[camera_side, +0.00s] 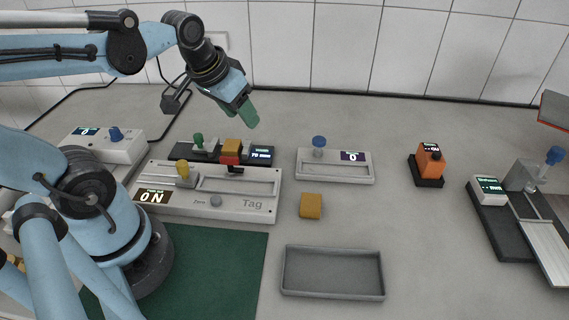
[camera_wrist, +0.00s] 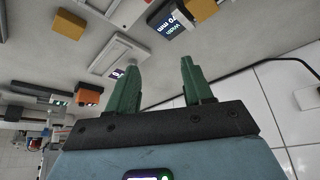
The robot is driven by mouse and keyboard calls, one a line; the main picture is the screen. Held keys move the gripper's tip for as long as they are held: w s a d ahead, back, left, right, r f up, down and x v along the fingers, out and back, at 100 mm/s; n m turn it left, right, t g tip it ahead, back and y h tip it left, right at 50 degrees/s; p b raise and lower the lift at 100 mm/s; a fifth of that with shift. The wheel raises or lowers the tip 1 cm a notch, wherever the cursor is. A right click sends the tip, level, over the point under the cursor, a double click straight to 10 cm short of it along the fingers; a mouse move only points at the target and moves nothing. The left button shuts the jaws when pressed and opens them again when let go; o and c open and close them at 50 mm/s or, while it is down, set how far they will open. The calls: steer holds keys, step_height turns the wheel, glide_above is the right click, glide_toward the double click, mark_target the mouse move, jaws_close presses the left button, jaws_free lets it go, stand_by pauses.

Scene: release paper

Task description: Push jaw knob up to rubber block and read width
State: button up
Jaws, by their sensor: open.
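The width gauge (camera_side: 182,152) is a dark bar behind the white Tag panel. Its display (camera_side: 262,153) appears to read 70 mm, and the wrist view shows "Width" and 70 mm on it (camera_wrist: 172,18). A green knob (camera_side: 198,142), which looks like the jaw knob, stands on a grey jaw at its left part. A yellow-orange block (camera_side: 232,145) sits right of the knob, apart from it; a red piece (camera_side: 230,159) shows just below. The block also shows in the wrist view (camera_wrist: 201,8). My gripper (camera_side: 243,112) is open and empty, above and behind the block, its green fingers (camera_wrist: 158,75) spread.
The Tag panel (camera_side: 225,208) has a yellow knob and shows ON. A loose yellow-orange block (camera_side: 311,206) lies near an empty grey tray (camera_side: 333,294). A blue-knobbed panel (camera_side: 335,177), an orange device (camera_side: 430,160) and a rail device (camera_side: 505,235) stand right. Central-right table is clear.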

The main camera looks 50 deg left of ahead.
mark_target(198, 135)
steer(key=s+a+r+n+g+h, duration=0.1)
steer(key=s+a+n+g, duration=0.15)
steer(key=a, duration=0.45)
steer(key=s+a+n+g, duration=0.2)
steer(key=a+n+g, duration=0.1)
steer(key=a, duration=0.4)
steer(key=shift+w+f, duration=0.15)
steer(key=shift+f, duration=5.7)
steer(key=shift+c, duration=0.2)
jaws_close()
